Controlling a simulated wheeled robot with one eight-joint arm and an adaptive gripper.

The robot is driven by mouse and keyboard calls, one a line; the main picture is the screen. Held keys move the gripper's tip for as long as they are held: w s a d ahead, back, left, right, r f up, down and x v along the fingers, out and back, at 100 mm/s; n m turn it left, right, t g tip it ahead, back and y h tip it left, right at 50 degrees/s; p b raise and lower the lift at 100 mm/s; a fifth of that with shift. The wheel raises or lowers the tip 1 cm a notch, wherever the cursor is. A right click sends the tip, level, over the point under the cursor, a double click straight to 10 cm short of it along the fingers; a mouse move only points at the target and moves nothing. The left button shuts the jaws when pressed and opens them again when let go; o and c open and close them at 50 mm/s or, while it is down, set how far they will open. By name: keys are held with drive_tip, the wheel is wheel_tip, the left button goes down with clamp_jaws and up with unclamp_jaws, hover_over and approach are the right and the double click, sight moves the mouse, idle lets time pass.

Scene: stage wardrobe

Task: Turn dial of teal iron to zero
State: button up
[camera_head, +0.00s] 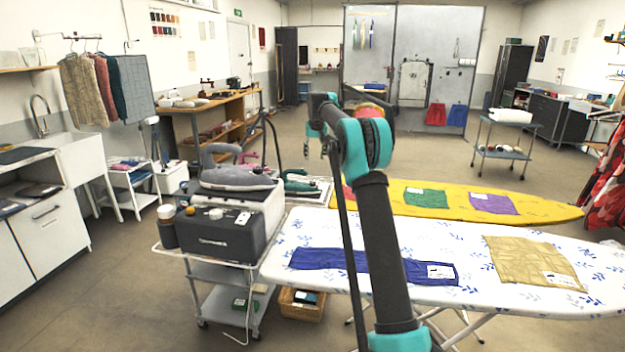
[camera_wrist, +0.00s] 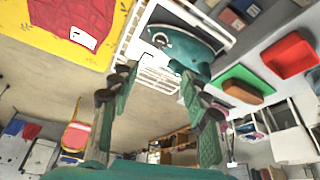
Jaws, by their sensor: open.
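The teal iron (camera_head: 300,184) sits on a light rack behind the grey iron in the head view, small and partly hidden. In the wrist view the teal iron (camera_wrist: 192,50) lies at top centre on a white rack (camera_wrist: 155,75). A small round pale-rimmed part (camera_wrist: 160,40) shows at its left end; I cannot tell whether it is the dial. My gripper (camera_wrist: 158,80) is open and empty, with its fingers apart below the iron in the picture. The right fingertip overlaps the iron's lower edge in view; contact is not clear.
A grey iron (camera_head: 232,178) rests on a dark steam unit (camera_head: 218,232) on a trolley. A white patterned ironing board (camera_head: 420,240) and a yellow one (camera_head: 540,208) carry cloths. Open floor lies beyond.

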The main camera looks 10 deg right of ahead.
sight(314, 182)
drive_tip(key=x, duration=1.6)
drive_tip(key=shift+w+f, duration=0.1)
drive_tip(key=shift+f, duration=0.1)
drive_tip(key=shift+c, duration=0.5)
clamp_jaws()
drive_tip(key=shift+n, duration=0.4)
drive_tip(key=n, duration=0.1)
drive_tip(key=n+y, duration=0.1)
drive_tip(key=n, duration=0.1)
drive_tip(key=n+y, duration=0.1)
drive_tip(key=shift+w+d+n, duration=0.1)
drive_tip(key=shift+d+n, duration=0.2)
drive_tip(key=n, duration=0.2)
drive_tip(key=n+g+y, duration=0.1)
drive_tip(key=n, duration=0.1)
drive_tip(key=shift+w+d+n+g+y, duration=0.1)
drive_tip(key=shift+d+n+g+y, duration=0.05)
drive_tip(key=shift+n+g+y, duration=0.2)
drive_tip(key=shift+n, duration=0.25)
